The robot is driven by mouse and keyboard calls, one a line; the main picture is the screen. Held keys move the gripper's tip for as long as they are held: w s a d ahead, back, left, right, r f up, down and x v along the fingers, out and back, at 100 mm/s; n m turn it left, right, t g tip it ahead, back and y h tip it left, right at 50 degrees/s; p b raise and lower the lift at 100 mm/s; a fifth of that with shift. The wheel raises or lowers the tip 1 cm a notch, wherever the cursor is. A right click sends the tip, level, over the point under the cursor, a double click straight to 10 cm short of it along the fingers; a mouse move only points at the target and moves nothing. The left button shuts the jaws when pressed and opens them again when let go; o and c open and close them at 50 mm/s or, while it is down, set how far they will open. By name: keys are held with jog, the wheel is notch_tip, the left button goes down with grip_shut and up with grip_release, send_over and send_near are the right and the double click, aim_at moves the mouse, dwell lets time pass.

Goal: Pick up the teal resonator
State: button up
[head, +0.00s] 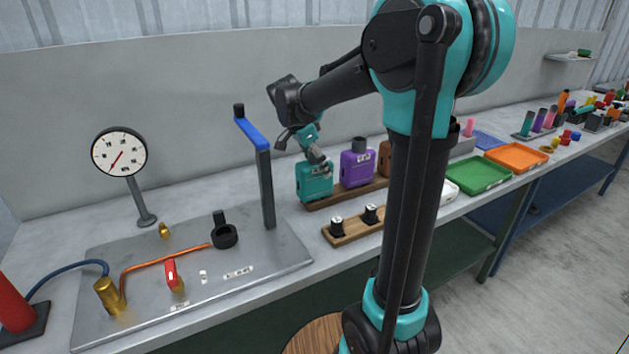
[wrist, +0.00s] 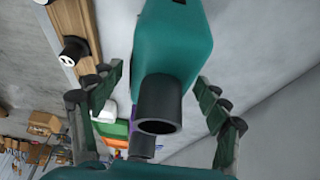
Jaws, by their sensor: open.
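The teal resonator (head: 314,183) is a teal box with a label on its front, standing at the left end of a wooden rack (head: 347,192) on the bench. In the wrist view the teal resonator (wrist: 175,45) fills the upper middle, its dark round neck (wrist: 160,103) pointing toward the camera. My gripper (head: 314,152) is at the top of the resonator in the head view. In the wrist view my gripper (wrist: 158,85) is open, with one finger on each side of the neck. I cannot tell whether either finger touches it.
A purple resonator (head: 357,168) with a dark neck stands right beside the teal one, and a brown one (head: 384,158) follows. A post with a blue handle (head: 250,133) rises to the left. A lower wooden rack (head: 353,226) with black plugs lies in front.

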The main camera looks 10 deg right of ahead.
jog(key=shift+d+f, duration=0.15)
jog(key=shift+f, duration=0.25)
jog(key=c, duration=1.2)
jog(key=shift+o, duration=0.2)
jog(key=shift+r, duration=0.1)
notch_tip(320, 180, up, 20)
